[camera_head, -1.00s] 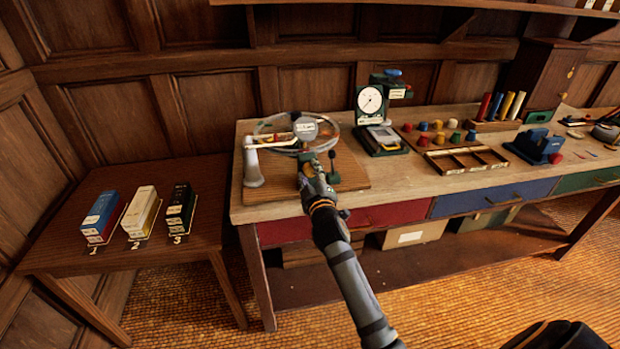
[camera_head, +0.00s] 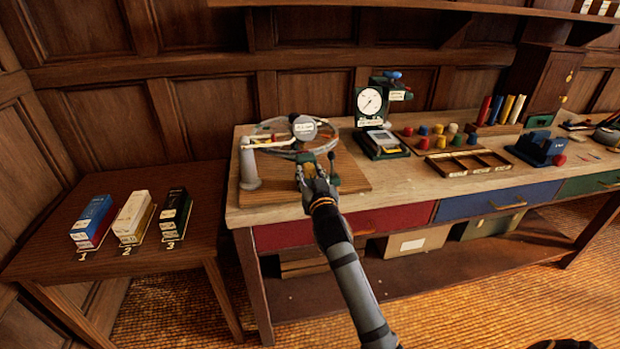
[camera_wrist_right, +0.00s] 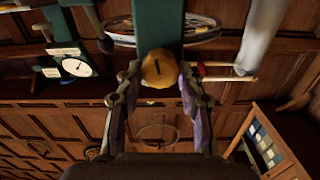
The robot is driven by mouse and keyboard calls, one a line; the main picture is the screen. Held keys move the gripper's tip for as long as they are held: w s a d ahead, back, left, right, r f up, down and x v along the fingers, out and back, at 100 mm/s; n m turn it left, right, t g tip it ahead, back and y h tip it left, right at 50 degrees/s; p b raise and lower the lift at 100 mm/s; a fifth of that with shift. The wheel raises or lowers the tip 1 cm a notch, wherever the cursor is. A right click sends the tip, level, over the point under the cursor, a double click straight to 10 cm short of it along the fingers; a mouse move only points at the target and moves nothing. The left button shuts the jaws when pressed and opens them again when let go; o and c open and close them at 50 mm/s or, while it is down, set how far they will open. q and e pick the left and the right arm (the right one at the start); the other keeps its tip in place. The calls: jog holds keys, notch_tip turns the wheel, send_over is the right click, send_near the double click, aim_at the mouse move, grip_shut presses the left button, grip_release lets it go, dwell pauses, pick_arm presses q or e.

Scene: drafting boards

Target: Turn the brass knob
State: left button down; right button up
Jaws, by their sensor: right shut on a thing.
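The brass knob (camera_wrist_right: 158,68) is a round, scalloped knob with a dark line on its face, on the end of a green block (camera_wrist_right: 157,22) in the right wrist view. My right gripper (camera_wrist_right: 160,80) has its two fingers on either side of the knob and is shut on it. In the head view the right gripper (camera_head: 305,172) is at the front of the wooden board (camera_head: 345,172), and the knob is hidden behind it. My left gripper is not in view.
A ring-shaped apparatus (camera_head: 268,127) and a grey-white post (camera_head: 249,168) stand close by on the board. A dial gauge (camera_head: 370,102) stands to the right, then several coloured knobs (camera_head: 456,139). A side table (camera_head: 40,262) at left holds several boxes.

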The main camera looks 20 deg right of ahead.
jog(key=shift+f+m+b, duration=0.2)
jog(key=shift+m+b, duration=0.2)
jog(key=shift+m, duration=0.7)
jog(key=o, duration=1.2)
jog(key=shift+r, duration=0.1)
jog(key=shift+s, duration=0.25)
jog(key=v, duration=0.7)
